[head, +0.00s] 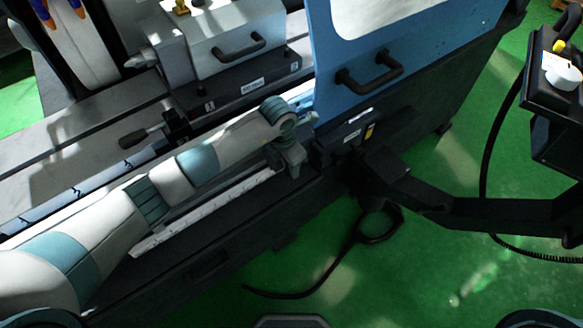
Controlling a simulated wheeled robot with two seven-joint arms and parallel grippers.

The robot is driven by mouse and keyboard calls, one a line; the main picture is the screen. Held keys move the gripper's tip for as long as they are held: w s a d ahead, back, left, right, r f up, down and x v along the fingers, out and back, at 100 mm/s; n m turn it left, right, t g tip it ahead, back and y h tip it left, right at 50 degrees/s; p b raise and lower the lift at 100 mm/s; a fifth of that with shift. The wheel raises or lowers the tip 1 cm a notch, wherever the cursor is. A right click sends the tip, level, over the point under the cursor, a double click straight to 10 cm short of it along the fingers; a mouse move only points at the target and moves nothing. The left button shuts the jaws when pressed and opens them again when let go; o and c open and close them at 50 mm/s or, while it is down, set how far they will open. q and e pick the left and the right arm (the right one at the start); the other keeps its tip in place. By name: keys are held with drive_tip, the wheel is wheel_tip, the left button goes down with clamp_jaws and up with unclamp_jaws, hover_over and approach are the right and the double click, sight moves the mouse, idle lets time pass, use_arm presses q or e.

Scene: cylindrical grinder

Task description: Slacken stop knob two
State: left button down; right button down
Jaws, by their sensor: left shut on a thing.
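My left arm reaches in from the lower left across the front of the grinder. My left gripper (293,168) points down at the grinder's front edge, at the right end of the pale scale strip, just left of the blue door. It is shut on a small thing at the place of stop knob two. The fingers and wrist hide the knob, so its shape and how far it is turned cannot be seen. My right gripper is not in view.
The blue door (410,45) with a black handle (369,72) stands close right of my wrist. A black lever (141,136) sits on the table behind my forearm. A black support arm (480,212) carries a control panel (555,75) at right.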

use_arm(q)
drive_tip(key=t+h+b, duration=0.1)
drive_tip(key=b, duration=0.1)
drive_tip(key=h+b, duration=0.1)
drive_tip(key=b, duration=0.2)
drive_tip(key=t+h+b, duration=0.1)
drive_tip(key=b, duration=0.1)
drive_tip(key=shift+s+a+f+t, duration=0.2)
drive_tip(key=shift+a+f+t, duration=0.1)
drive_tip(key=shift+f, duration=0.1)
drive_tip(key=shift+r+t+h+b, duration=0.3)
drive_tip(key=shift+h+b, duration=0.4)
drive_tip(key=shift+b, duration=0.45)
drive_tip(key=c, duration=1.9)
unclamp_jaws()
drive_tip(key=shift+o, duration=0.2)
drive_tip(key=shift+s+a, duration=0.1)
drive_tip(key=shift+s+a+r+p, duration=0.1)
drive_tip(key=shift+a+r+p, duration=0.1)
drive_tip(key=shift+r+p, duration=0.3)
drive_tip(key=p+v, duration=0.7)
drive_tip(key=v, duration=0.9)
drive_tip(key=shift+p, duration=0.3)
drive_tip(key=shift+s, duration=0.1)
